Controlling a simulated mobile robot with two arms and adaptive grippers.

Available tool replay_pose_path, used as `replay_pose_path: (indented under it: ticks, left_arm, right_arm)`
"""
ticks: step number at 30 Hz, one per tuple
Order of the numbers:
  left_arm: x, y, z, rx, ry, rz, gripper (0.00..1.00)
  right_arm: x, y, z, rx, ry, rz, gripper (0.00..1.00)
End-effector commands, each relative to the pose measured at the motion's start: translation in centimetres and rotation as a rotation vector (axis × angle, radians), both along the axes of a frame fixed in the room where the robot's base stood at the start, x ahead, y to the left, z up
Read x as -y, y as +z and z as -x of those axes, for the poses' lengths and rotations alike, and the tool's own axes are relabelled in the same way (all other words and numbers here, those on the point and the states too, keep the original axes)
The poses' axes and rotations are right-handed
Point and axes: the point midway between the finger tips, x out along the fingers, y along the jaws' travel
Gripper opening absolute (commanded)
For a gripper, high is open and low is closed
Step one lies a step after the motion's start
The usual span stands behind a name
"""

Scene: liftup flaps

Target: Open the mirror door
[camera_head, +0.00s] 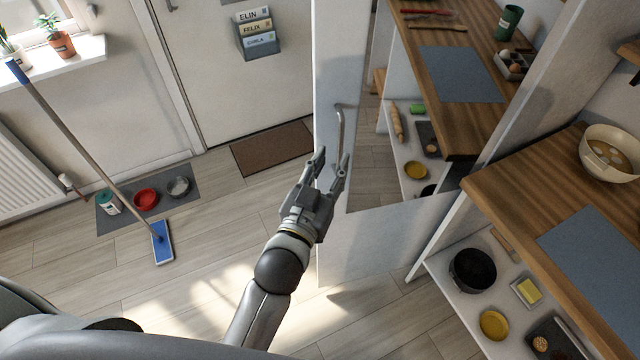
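The mirror door (331,62) is a tall white panel in the middle of the head view, with a mirror (378,185) set in it that reflects the wooden counter and shelf. A thin grey metal handle (341,122) stands near its left edge. My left gripper (333,158) is at the lower part of the handle, its fingers apart and pointing up the picture. The handle's lower end runs down between the fingers; I cannot tell whether they touch it. Whether the door stands ajar is unclear. My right gripper is not in view.
A mop (95,140) leans on the left. The wooden floor (225,220) left of the door is mostly clear.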

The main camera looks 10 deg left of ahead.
Motion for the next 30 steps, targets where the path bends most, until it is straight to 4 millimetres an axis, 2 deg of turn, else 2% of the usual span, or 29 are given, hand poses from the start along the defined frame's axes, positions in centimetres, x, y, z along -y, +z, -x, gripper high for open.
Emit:
replay_pose_path:
  ticks: [1, 6, 12, 30]
  left_arm:
    - [-0.1, -0.2, 1.0, -0.003, -0.001, 0.0, 0.32]
    - [-0.5, -0.1, 3.5, -0.002, -0.001, -0.001, 0.32]
    - [-0.7, 0.0, 5.2, 0.0, -0.001, -0.001, 0.32]
    - [-0.8, 0.0, 5.6, 0.002, -0.001, -0.001, 0.32]
  right_arm:
    - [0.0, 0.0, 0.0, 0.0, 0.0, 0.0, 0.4]
    - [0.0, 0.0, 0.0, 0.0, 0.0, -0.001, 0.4]
    - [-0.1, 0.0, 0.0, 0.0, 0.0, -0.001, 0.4]
    - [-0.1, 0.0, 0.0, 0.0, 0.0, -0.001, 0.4]
